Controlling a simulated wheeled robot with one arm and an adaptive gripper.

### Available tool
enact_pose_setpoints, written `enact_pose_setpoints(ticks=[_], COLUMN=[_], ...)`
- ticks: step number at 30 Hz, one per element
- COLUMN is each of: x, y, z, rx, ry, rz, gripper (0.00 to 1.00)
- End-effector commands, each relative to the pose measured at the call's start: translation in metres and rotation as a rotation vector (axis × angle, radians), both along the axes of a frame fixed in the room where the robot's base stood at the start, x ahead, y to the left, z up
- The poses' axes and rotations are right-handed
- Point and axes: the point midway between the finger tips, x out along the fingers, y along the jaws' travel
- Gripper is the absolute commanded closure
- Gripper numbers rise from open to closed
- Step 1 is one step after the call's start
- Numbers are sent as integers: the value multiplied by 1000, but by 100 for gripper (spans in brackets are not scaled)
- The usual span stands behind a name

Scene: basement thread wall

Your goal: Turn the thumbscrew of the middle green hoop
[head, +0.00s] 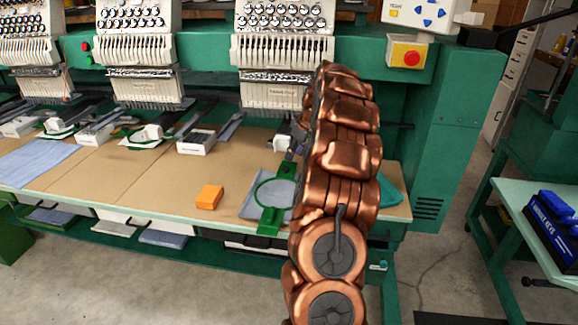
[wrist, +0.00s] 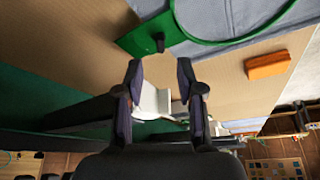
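A green hoop (head: 257,201) lies on a blue-grey cloth near the table's front edge, with green plates at its far and near ends. My copper arm stands just right of it. Two further green hoops sit farther left, one at the left machine arm (head: 60,134) and one at the centre arm (head: 128,143). In the wrist view the near hoop (wrist: 235,42) shows at the top, with a dark upright thumbscrew (wrist: 158,43) on its green plate. My gripper (wrist: 160,70) is open and empty, its fingertips just below the thumbscrew in the picture, apart from it. The head view hides my gripper.
An orange box (head: 209,197) lies on the brown table (head: 110,185) left of the near hoop; it also shows in the wrist view (wrist: 268,65). Machine heads (head: 285,50) hang above the table's back. A side table (head: 520,205) with a blue key box (head: 552,222) stands right.

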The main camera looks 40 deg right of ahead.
Motion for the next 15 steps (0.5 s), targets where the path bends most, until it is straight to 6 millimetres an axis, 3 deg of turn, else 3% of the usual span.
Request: enact_pose_setpoints(ticks=[15], x=[24], y=[3], z=[-60], rx=[2], ry=[2], rz=[0], gripper=[62])
